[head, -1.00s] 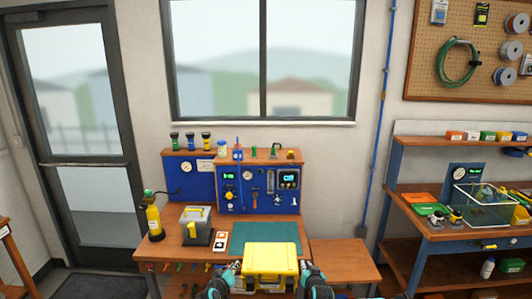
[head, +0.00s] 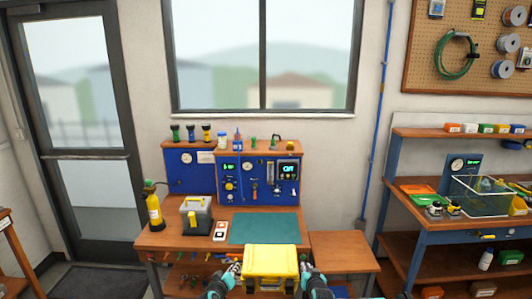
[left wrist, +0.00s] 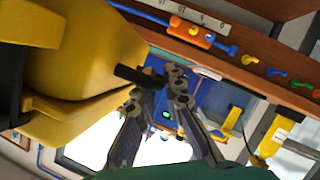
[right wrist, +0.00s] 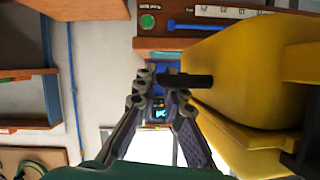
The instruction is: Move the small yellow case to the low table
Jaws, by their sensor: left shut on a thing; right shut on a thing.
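The yellow case (head: 270,261) is held level between my two grippers, in front of the bench's near edge in the head view. My left gripper (head: 234,270) is at its left side and my right gripper (head: 307,271) at its right side. In the left wrist view the fingers (left wrist: 155,80) are shut on a black bar on the case; in the right wrist view the fingers (right wrist: 160,80) are shut on a similar bar. The low table (head: 343,250), a plain wooden top, stands right of the bench. Its visible top is bare.
The workbench (head: 190,238) carries a green mat (head: 265,228), a grey case with a yellow handle (head: 195,215), a yellow bottle (head: 153,210) and a blue test panel (head: 258,182). Blue shelving (head: 450,237) stands at the right. A door (head: 75,130) is at the left.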

